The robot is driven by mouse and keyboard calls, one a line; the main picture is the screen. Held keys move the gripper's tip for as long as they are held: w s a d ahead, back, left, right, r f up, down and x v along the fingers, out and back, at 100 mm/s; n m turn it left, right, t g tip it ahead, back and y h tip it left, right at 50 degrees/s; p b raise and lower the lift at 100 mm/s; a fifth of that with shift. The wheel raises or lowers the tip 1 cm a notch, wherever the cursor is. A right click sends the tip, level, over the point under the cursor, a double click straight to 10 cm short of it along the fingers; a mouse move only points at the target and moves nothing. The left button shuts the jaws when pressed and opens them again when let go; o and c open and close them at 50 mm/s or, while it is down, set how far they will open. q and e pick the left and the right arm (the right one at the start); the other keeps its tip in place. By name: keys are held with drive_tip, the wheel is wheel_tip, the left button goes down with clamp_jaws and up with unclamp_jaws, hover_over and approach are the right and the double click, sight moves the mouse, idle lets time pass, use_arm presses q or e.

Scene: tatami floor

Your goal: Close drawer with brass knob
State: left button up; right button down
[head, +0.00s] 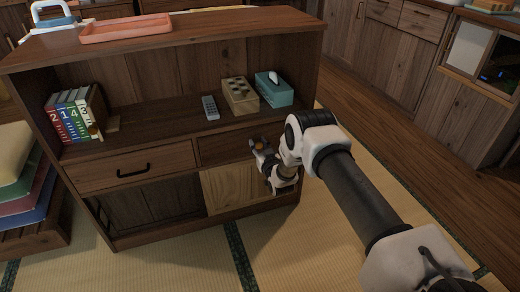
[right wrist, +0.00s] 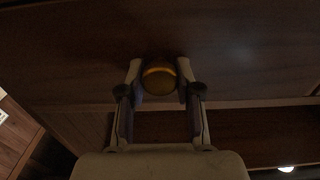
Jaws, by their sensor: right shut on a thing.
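The drawer with the brass knob (head: 223,147) is the right one of two side by side in the dark wooden cabinet. Its front looks close to level with the cabinet face; I cannot tell whether a small gap is left. My right gripper (head: 259,148) is at the right part of this drawer front. In the right wrist view the round brass knob (right wrist: 159,80) sits between the two fingertips of my right gripper (right wrist: 159,72), which are shut on its sides. The drawer front (right wrist: 90,50) fills the upper part of that view. My left gripper is not in view.
The left drawer (head: 120,173) has a black bar handle and looks shut. A pink tray (head: 140,29) lies on top. Tatami floor (head: 290,235) in front is clear.

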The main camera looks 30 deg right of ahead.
drive_tip(key=shift+w+d+r, duration=0.1)
drive_tip(key=shift+w, duration=0.15)
drive_tip(key=shift+r, duration=0.1)
drive_tip(key=c, duration=1.1)
unclamp_jaws()
drive_tip(key=o, duration=0.3)
drive_tip(key=shift+w, duration=0.15)
drive_tip(key=v, duration=1.2)
